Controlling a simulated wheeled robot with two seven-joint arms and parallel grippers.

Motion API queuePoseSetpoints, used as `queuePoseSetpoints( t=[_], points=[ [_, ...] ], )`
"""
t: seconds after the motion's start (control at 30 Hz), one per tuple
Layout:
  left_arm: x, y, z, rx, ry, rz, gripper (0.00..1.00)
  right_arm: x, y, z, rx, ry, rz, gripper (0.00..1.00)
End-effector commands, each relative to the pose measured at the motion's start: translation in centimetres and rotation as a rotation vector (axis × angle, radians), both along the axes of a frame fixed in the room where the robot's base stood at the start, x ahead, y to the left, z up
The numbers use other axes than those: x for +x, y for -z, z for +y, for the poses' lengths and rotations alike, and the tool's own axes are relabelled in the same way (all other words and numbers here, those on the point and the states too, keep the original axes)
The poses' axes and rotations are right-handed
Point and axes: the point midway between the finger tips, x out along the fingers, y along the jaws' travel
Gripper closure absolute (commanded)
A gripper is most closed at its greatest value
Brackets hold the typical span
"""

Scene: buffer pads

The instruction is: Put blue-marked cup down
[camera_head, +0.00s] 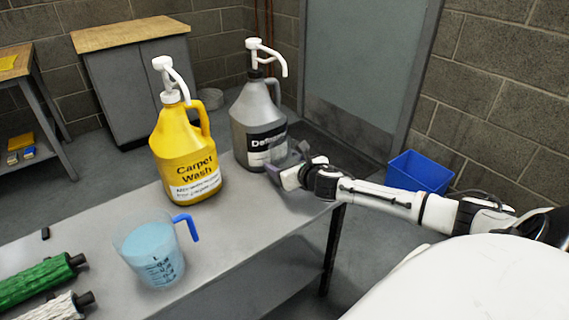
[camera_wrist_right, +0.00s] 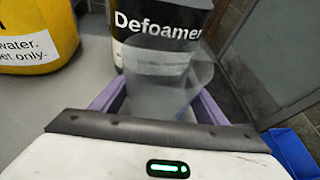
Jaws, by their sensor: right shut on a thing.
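A clear, smoky cup (camera_wrist_right: 160,90) stands between the purple fingers of my right gripper (camera_wrist_right: 160,103) in the right wrist view, and the gripper is shut on it. In the head view my right gripper (camera_head: 287,168) is at the right end of the grey table, just in front of the grey Defoamer jug (camera_head: 252,118). The cup is hard to make out there. I cannot tell whether its base touches the table. My left gripper is not in view.
A yellow Carpet Wash jug (camera_head: 184,145) stands left of the Defoamer. A measuring pitcher (camera_head: 155,262) with blue liquid and a blue handle stands nearer, with green (camera_head: 35,284) and white (camera_head: 55,308) rollers beside it. The grey table (camera_head: 240,225) is bare between pitcher and gripper.

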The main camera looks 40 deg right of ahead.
Motion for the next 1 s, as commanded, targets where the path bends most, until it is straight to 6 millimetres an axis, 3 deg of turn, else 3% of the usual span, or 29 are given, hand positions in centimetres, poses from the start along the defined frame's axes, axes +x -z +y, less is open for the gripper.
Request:
queuePoseSetpoints(
  t=[0.07, 0.1, 0.2, 0.57, 0.77, 1.0],
  points=[
    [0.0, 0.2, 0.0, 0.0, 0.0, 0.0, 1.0, 0.0, 0.2, 0.0, 0.0, 0.0, 0.0, 0.56],
    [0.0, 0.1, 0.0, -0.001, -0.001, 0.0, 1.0, 0.0, 0.2, 0.0, 0.0, 0.0, 0.0, 0.28],
    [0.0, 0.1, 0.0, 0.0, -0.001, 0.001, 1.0, 0.0, 0.2, 0.0, 0.0, 0.0, 0.0, 0.14],
    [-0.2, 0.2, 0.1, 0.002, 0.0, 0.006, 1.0, -0.2, -0.2, 0.1, 0.0, -0.001, 0.001, 0.14],
    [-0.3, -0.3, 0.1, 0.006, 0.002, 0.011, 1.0, -2.6, -1.2, 0.8, -0.002, -0.004, 0.004, 0.14],
    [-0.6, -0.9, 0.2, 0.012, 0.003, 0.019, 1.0, -6.8, -3.0, 2.0, -0.004, -0.003, 0.005, 0.14]
  ],
)
